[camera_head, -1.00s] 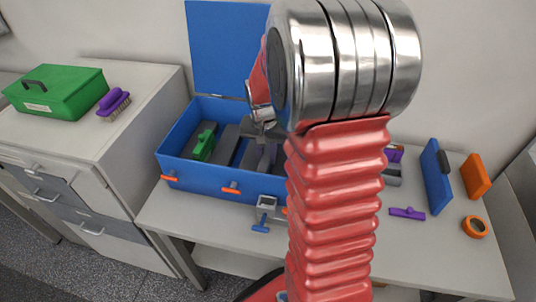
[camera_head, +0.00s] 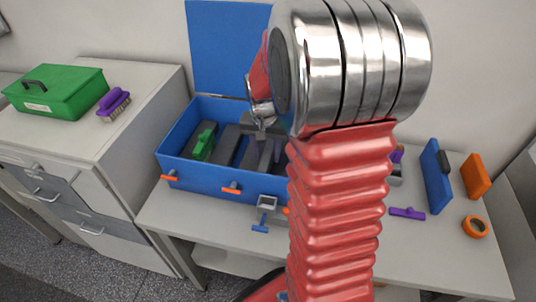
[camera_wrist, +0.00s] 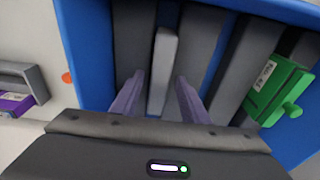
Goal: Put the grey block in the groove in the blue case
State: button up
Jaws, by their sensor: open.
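The blue case (camera_head: 205,184) stands open on the table, its lid up behind it. Dark grey ribs (camera_wrist: 133,40) run along its inside. In the wrist view a light grey block (camera_wrist: 163,62) stands long and narrow between two ribs, tilted slightly in the picture. My gripper (camera_wrist: 158,88) is open, one purple-grey finger on each side of the block, with gaps visible. In the head view my gripper (camera_head: 267,153) is inside the case, partly hidden by my arm. The block's lower part is hidden, so I cannot tell how deep it sits.
A green piece (camera_wrist: 277,90) sits in the case at right in the wrist view. A grey clamp (camera_head: 266,204) is at the case's front. A blue panel (camera_head: 436,177), purple part (camera_head: 407,213) and orange ring (camera_head: 475,227) are on the table's right.

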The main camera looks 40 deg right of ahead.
notch_tip(320, 180, up, 10)
jog(key=shift+s+a+r, duration=0.25)
jog(key=shift+s+a, duration=0.15)
jog(key=shift+a, duration=0.05)
dwell(0.4)
jog(key=s+a+r+n+t, duration=0.2)
jog(key=s+a+n, duration=0.2)
jog(key=s+a, duration=0.3)
jog(key=s+a+r+n+t+y, duration=0.1)
jog(key=s+a+r+n+t, duration=0.1)
jog(key=s+a+n, duration=0.3)
jog(key=s+a+r, duration=0.1)
jog(key=s+a, duration=0.2)
jog(key=a, duration=0.4)
jog(key=shift+a+r+n+t, duration=0.15)
jog(key=shift+r+n+t, duration=0.15)
jog(key=shift+r+t, duration=0.1)
dwell(1.0)
